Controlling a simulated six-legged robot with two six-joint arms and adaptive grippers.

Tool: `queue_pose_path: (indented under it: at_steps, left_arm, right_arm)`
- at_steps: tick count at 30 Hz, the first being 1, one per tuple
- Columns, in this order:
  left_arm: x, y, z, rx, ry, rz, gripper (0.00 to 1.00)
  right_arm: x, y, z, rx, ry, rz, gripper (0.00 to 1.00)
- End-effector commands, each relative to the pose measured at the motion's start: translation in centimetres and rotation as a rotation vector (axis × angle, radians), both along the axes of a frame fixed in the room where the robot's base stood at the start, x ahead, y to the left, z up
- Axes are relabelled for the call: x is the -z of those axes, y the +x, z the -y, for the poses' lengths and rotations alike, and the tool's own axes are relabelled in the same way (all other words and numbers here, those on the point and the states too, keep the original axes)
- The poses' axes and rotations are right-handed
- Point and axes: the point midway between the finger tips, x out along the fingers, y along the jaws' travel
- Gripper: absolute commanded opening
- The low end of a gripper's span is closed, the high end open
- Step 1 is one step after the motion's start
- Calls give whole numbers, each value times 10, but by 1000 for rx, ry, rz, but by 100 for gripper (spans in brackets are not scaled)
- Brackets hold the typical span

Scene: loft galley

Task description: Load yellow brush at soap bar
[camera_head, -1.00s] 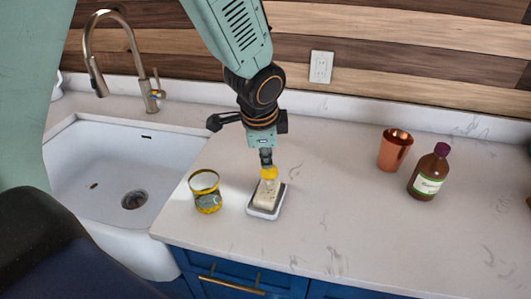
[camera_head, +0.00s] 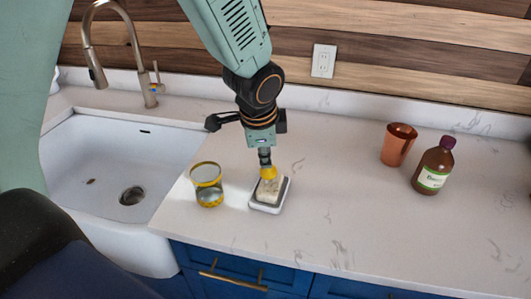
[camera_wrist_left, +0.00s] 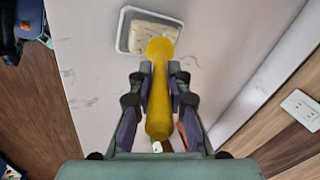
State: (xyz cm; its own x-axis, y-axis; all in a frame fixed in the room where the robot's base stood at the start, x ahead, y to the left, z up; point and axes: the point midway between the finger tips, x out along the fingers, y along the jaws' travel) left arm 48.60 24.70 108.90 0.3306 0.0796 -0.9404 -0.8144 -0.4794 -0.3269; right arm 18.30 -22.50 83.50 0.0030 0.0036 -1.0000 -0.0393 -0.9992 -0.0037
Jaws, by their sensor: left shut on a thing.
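My left gripper (camera_head: 264,155) is shut on the yellow brush (camera_head: 268,172) and points down over the counter. In the left wrist view the yellow brush (camera_wrist_left: 159,100) runs between the fingers of my left gripper (camera_wrist_left: 160,92), its round head away from me. The soap bar (camera_wrist_left: 148,34) shows partly behind the brush head. My right gripper is not seen.
A clear jar with yellow bands (camera_head: 208,190) stands just left of the dish. A copper cup (camera_head: 397,147) and a brown bottle (camera_head: 433,168) stand at the right. A white sink (camera_head: 105,165) with a tap (camera_head: 150,90) is at the left. The counter between dish and cup is clear.

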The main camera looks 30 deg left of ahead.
Motion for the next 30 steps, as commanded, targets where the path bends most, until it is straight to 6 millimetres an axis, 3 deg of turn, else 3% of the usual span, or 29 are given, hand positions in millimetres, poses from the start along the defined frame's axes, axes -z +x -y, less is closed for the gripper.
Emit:
queue_pose_path:
  at_steps: [30]
  left_arm:
    - [10, 0, 0, 0, 0, 0, 0]
  right_arm:
    - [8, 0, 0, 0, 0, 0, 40]
